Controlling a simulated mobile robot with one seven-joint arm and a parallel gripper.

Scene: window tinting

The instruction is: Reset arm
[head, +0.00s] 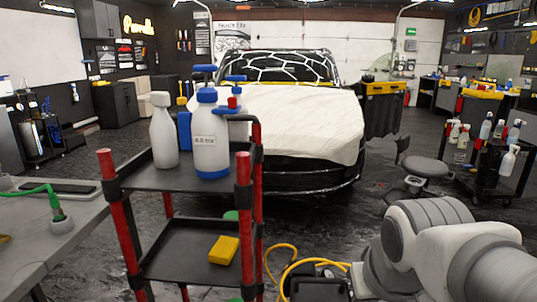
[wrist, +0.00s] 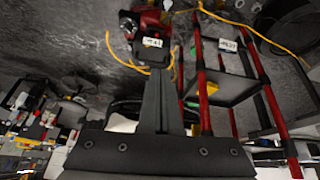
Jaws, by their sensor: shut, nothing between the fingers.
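My gripper (wrist: 153,45) shows in the wrist view, pointing up the picture from its dark mount. Its fingers are together with nothing between them. The gripper is not clearly seen in the head view, where my white and grey arm (head: 430,245) reaches in from the lower right. In the wrist view, a red machine (wrist: 150,18) with a yellow hose lies on the floor beyond the fingertips. I cannot tell how far apart they are.
A red-posted black cart (head: 127,235) holds a white spray bottle (head: 163,130), a blue-capped bottle (head: 211,140) and a yellow block (head: 223,250). A covered car (head: 290,115) stands behind. A grey table (head: 50,225) is left; a stool (head: 424,167) is right.

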